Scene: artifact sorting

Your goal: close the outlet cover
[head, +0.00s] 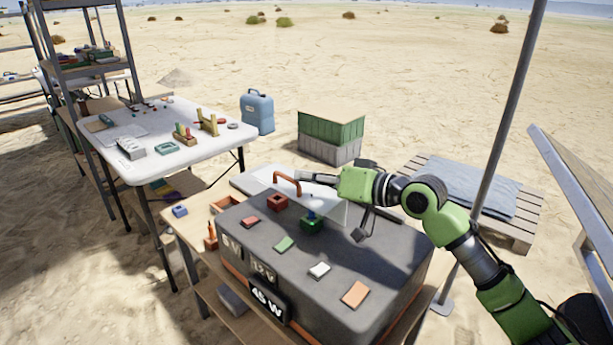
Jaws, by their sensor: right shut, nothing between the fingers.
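The grey power box (345,275) stands on a wooden table, with "5V", "12V" and "45 W" labels on its front. A clear panel (335,210), which looks like the outlet cover, stands at the box's far side. A copper-coloured handle (287,176) shows at its left; I cannot tell the cover's exact angle. My right gripper (302,175) is shut and empty, its fingers pointing left close to the handle. I cannot tell whether they touch it. A red block (277,203) and a green block (312,224) sit on the box top. My left gripper is not in view.
Several coloured tiles, such as the orange one (355,294), lie on the box top. A white table (185,112) with small items stands at the left. A metal pole (505,110) rises at the right, near my right arm. A pallet (525,212) lies behind.

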